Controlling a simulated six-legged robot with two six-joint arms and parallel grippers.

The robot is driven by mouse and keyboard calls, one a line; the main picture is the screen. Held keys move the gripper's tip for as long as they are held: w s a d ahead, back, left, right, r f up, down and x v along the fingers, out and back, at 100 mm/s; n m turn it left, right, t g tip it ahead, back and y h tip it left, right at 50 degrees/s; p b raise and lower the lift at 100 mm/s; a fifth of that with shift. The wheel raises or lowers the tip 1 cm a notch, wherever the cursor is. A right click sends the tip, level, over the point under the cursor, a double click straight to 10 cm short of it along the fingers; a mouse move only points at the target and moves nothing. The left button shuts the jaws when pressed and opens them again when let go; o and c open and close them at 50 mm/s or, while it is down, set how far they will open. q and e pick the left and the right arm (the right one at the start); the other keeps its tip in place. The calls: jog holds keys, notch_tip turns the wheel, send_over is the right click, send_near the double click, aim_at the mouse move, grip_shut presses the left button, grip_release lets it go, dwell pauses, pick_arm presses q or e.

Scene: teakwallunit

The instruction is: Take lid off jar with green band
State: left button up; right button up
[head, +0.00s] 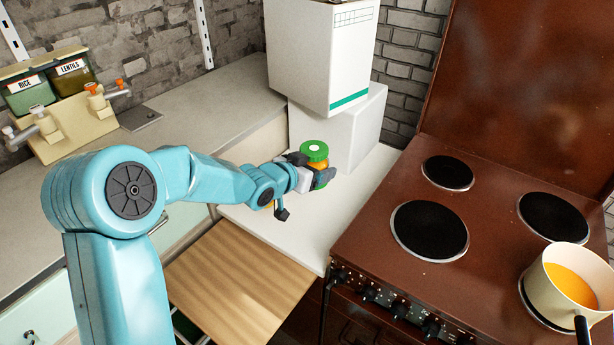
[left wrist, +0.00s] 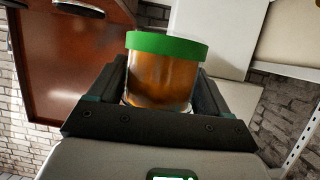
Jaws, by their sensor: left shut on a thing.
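The jar (left wrist: 158,75) is clear glass with orange-brown contents. It shows large in the left wrist view, and its amber side (head: 318,165) shows a little in the head view. A green lid (head: 314,150) with a small white mark on top covers the jar; its green rim (left wrist: 166,45) also shows in the left wrist view. My left gripper (head: 311,172) is shut on the jar's glass body, with one dark finger on each side below the lid. The jar looks upright near the white counter; whether its base touches is hidden. My right gripper is not in view.
White boxes (head: 320,55) are stacked behind the jar. A brown stove (head: 480,225) stands to the right, with a cream pot (head: 548,287) of orange liquid. A wooden board (head: 235,275) lies in front. Rice and lentil dispensers (head: 65,85) stand at left.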

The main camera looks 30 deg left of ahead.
pick_arm(q)
jog(key=shift+d+r, duration=0.15)
jog(key=shift+r, duration=0.7)
jog(key=shift+w+d+r+p, duration=0.2)
jog(key=shift+w+r+p, duration=0.1)
jog(key=shift+r+p, duration=0.1)
jog(key=shift+s+a, duration=0.1)
jog(key=shift+s, duration=0.05)
jog(key=o, duration=0.6)
jog(key=c, duration=0.9)
jog(key=shift+o, duration=0.2)
